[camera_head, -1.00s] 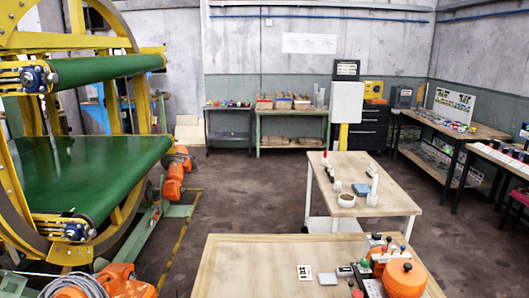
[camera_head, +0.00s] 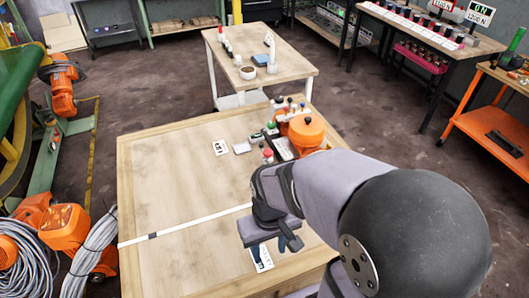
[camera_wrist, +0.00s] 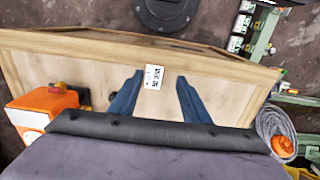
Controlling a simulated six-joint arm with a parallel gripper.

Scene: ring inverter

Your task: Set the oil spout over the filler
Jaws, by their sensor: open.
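My gripper (camera_head: 275,248) hangs over the front part of the near wooden table in the head view. In the wrist view its two blue fingers (camera_wrist: 158,78) are spread apart, with nothing between them but a printed label card (camera_wrist: 154,77) on the wood beyond. An orange rounded housing with a black knob (camera_head: 306,129) stands at the table's back right, beyond the gripper and apart from it. Small coloured caps or knobs (camera_head: 290,104) stand behind it. I cannot tell which part is the oil spout or the filler; my arm covers the table's right side.
The near table (camera_head: 150,190) is mostly bare on its left, with a white strip (camera_head: 190,226) across it. A small grey box (camera_head: 242,148) and a printed card (camera_head: 220,147) lie near the housing. A second table (camera_head: 285,75) with small items stands beyond.

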